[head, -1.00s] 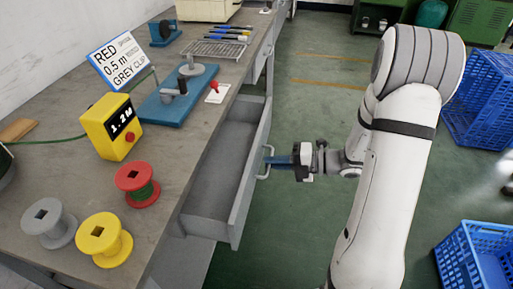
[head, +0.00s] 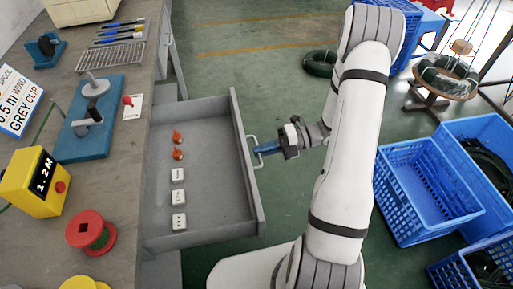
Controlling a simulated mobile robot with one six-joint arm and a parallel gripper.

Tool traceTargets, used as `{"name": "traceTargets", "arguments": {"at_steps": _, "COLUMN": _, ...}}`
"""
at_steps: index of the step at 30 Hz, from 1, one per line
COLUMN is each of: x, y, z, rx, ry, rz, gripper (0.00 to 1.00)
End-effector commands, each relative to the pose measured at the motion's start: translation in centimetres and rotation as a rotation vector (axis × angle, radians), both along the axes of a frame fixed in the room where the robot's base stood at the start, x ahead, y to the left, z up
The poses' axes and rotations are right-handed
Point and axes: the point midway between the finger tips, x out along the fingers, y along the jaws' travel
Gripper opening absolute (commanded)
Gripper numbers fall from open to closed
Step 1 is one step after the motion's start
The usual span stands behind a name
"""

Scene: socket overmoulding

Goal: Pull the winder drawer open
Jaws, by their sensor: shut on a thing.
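The winder drawer (head: 206,232) stands well open from the grey workbench, with its front panel (head: 246,170) out over the floor. Inside lie two small orange-red pieces (head: 177,154) and several white blocks with dark marks (head: 178,198) in a row near the bench side. A pale bar handle (head: 252,152) sits on the outside of the front panel. The exact contact at the fingertips is too small to see.
The workbench (head: 110,165) carries a blue winder (head: 88,120), a yellow length counter (head: 35,182), a red spool (head: 91,232) and a wire rack. Blue crates (head: 425,190) stand on the floor to the right. Green floor (head: 230,60) is clear beyond the drawer.

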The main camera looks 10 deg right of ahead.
Motion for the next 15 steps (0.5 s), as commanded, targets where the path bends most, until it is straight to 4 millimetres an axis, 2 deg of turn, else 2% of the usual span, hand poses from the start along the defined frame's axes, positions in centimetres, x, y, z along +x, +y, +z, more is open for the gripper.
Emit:
{"name": "traceTargets", "arguments": {"at_steps": 7, "x": 0.23, "y": 0.11, "z": -0.01, "rx": -0.003, "ry": -0.005, "rz": 0.001, "gripper": 0.0}}
{"name": "traceTargets", "arguments": {"at_steps": 8, "x": 0.23, "y": 0.12, "z": -0.01, "rx": -0.003, "ry": -0.005, "rz": 0.001, "gripper": 0.11}}
{"name": "traceTargets", "arguments": {"at_steps": 15, "x": 0.2, "y": 0.17, "z": 0.01, "rx": -0.002, "ry": -0.004, "rz": 0.002, "gripper": 0.31}}
